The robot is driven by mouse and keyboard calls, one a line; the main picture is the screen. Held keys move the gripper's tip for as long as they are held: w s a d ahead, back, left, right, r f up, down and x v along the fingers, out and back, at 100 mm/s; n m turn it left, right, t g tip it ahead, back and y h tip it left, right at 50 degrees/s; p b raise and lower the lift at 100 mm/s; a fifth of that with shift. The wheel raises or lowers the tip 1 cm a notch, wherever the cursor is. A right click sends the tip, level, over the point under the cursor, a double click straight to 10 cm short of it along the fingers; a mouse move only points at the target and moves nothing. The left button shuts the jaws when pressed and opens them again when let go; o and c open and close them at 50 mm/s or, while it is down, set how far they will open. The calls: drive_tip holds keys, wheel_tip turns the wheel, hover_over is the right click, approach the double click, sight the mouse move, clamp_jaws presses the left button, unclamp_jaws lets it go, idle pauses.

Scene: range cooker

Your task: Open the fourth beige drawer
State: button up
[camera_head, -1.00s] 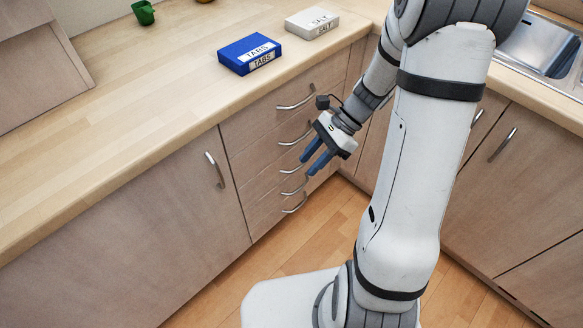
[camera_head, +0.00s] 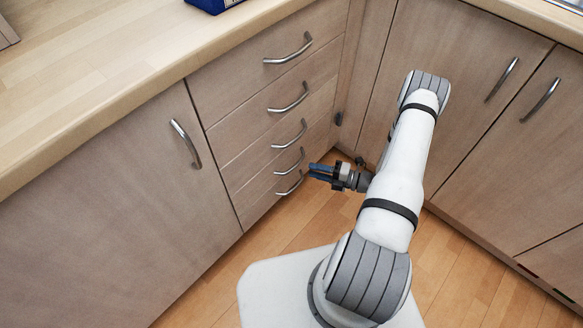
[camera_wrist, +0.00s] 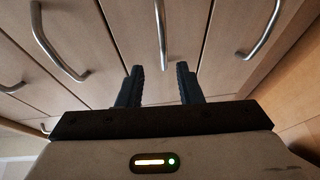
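The fourth beige drawer down is shut in a stack of several drawers; its curved metal handle (camera_head: 290,163) shows left of my gripper (camera_head: 314,170) in the head view. My gripper has blue fingers pointing at the drawer fronts and is open and empty. In the wrist view, which is turned on its side, the fingers (camera_wrist: 159,74) are spread apart. A handle (camera_wrist: 161,35), seemingly the fourth drawer's, lies ahead of the gap between them. It appears not to touch them.
The fifth drawer's handle (camera_head: 289,184) and third drawer's handle (camera_head: 290,134) are close below and above. A cupboard door (camera_head: 115,205) is at left, corner cupboards (camera_head: 480,110) at right. Wooden floor (camera_head: 290,232) lies below. A blue box (camera_head: 212,4) is on the worktop.

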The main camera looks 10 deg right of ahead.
sight(295, 166)
drive_tip(key=x, duration=0.4)
drive_tip(key=b+x, duration=0.1)
drive_tip(key=x, duration=0.3)
drive_tip(key=shift+s+f+b, duration=0.1)
drive_tip(key=shift+f+b, duration=0.15)
drive_tip(key=shift+b, duration=0.05)
drive_tip(key=shift+c, duration=0.3)
drive_tip(key=shift+d, duration=0.1)
clamp_jaws()
